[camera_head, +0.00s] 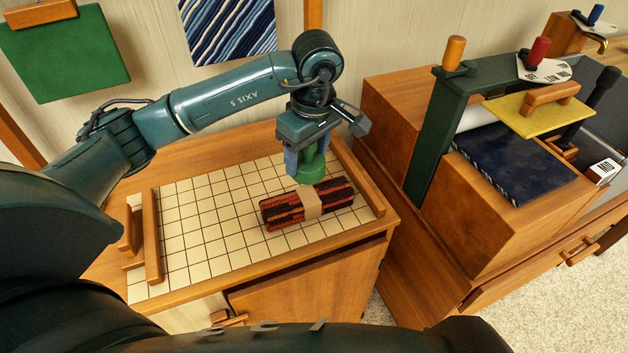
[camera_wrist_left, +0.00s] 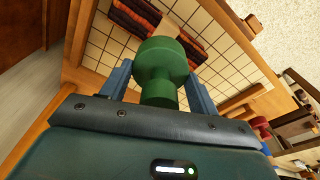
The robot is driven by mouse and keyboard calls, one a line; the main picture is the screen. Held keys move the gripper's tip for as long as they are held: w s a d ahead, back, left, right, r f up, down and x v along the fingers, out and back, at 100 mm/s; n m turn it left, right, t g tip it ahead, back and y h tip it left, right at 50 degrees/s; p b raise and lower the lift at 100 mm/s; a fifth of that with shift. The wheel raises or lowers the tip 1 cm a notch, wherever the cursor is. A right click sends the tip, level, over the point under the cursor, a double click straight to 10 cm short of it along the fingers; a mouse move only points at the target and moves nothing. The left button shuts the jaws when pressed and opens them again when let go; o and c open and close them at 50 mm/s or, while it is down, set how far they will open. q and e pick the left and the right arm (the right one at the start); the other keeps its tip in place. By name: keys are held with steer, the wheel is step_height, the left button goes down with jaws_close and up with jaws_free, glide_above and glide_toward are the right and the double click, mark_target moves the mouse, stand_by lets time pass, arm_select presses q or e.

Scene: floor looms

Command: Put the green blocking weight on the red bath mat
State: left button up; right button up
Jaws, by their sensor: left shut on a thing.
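The green blocking weight (camera_head: 313,168) is a round, waisted green piece. My left gripper (camera_head: 306,160) is shut on it, with a blue finger on either side. It also shows between the fingers in the left wrist view (camera_wrist_left: 160,72). The red bath mat (camera_head: 336,196) is a rolled or folded red-and-black striped bundle with a tan band around its middle. It lies on the gridded board top, and its far part also shows in the left wrist view (camera_wrist_left: 133,20). The weight is just above the mat's band; I cannot tell whether they touch. My right gripper is not in view.
The cream gridded top (camera_head: 190,235) has wooden rails at its left (camera_head: 151,238) and right (camera_head: 358,176) ends, with free room left of the mat.

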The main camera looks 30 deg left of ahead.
arm_select(q)
steer(key=shift+f, duration=3.25)
steer(key=shift+f, duration=0.1)
steer(key=o, duration=1.1)
steer(key=shift+f, duration=0.2)
steer(key=o, duration=0.5)
steer(key=shift+r, duration=0.1)
